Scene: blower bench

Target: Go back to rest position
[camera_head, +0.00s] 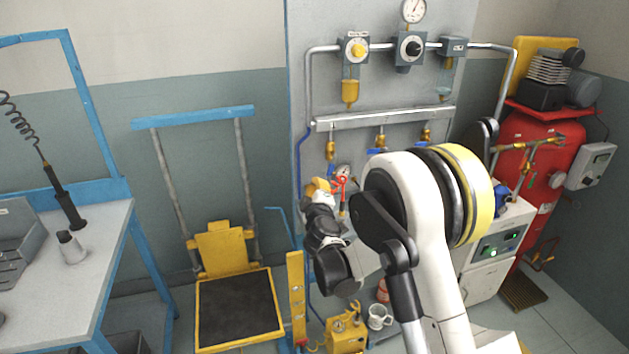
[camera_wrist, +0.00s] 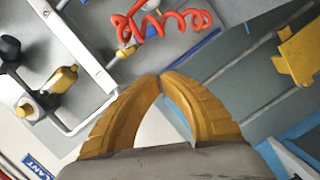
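My gripper (camera_wrist: 160,77) has two yellow ribbed fingers whose tips meet in the wrist view, with nothing seen between them. In the head view, my gripper (camera_head: 320,185) is a small yellow shape at the end of my bent arm, in front of the grey panel. A red coiled hose (camera_wrist: 160,24) hangs beyond the fingertips in the wrist view, apart from them.
The grey panel carries regulators (camera_head: 354,49), a pipe and a white manifold rail (camera_head: 385,117). A red tank (camera_head: 535,160) stands right. A yellow-framed lift cart (camera_head: 205,305) and a grey workbench (camera_head: 75,250) are left. A white mug (camera_head: 379,317) sits low near my arm.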

